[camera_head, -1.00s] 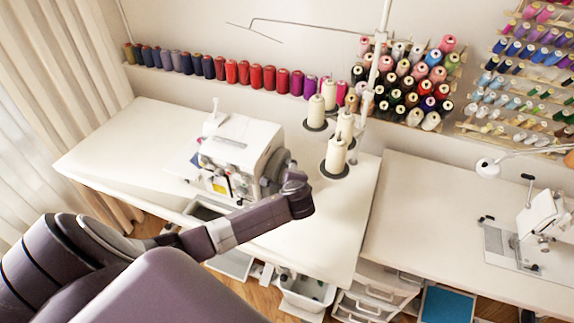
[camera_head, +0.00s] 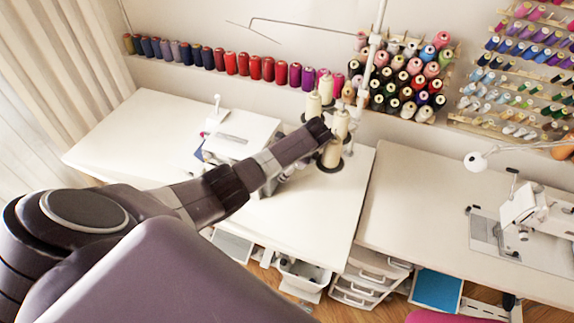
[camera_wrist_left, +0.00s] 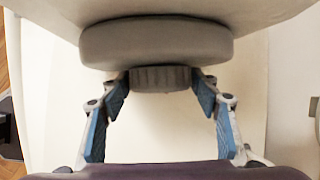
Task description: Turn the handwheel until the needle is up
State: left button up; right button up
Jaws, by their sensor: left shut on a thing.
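The white serger machine (camera_head: 238,137) stands on the left table in the head view, partly covered by my left arm. Its handwheel is hidden there behind the arm. In the left wrist view the handwheel (camera_wrist_left: 155,43) is a grey rounded disc with a darker ribbed hub (camera_wrist_left: 160,78) below it. My left gripper (camera_wrist_left: 163,82) has its blue-padded fingers on both sides of this hub, with the fingertips against its edges. It is shut on the hub. The needle is hidden in both views. My right gripper is in neither view.
Cream thread cones (camera_head: 332,152) stand close to my arm's end, by a thin white thread stand. Spools line the wall behind. Another white sewing machine (camera_head: 530,210) is on the right table (camera_head: 420,215). The front of the left table (camera_head: 305,215) is clear.

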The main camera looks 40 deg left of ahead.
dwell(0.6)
pick_arm(q)
jog(key=o, duration=1.2)
jog(key=shift+c, duration=0.2)
notch_tip(320, 180, up, 10)
jog(key=shift+f, duration=0.1)
